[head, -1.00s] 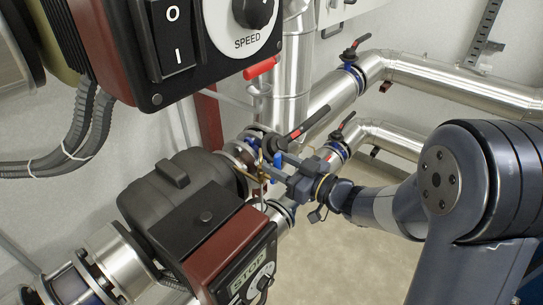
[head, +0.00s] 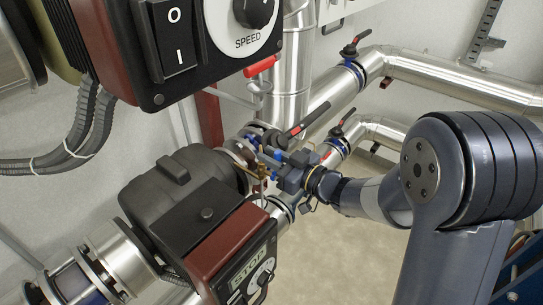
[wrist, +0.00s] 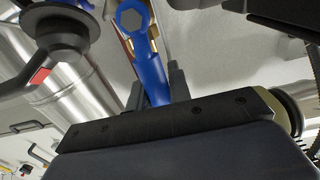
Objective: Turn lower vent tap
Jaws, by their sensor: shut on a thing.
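My gripper (wrist: 157,88) is shut on this lever, one dark finger on each side. In the head view my gripper (head: 272,163) is at the pipe just right of the pump. A small part of the blue lever (head: 277,155) shows there, beside brass fittings (head: 262,172). The fingers hide most of the tap, and I cannot tell its exact angle in the head view.
A black-handled valve (head: 302,122) sits close above my gripper. The dark pump (head: 175,190) with its red-and-black STOP box (head: 238,240) is to the left. A speed control box (head: 190,50) hangs above. Open floor (head: 345,250) lies below.

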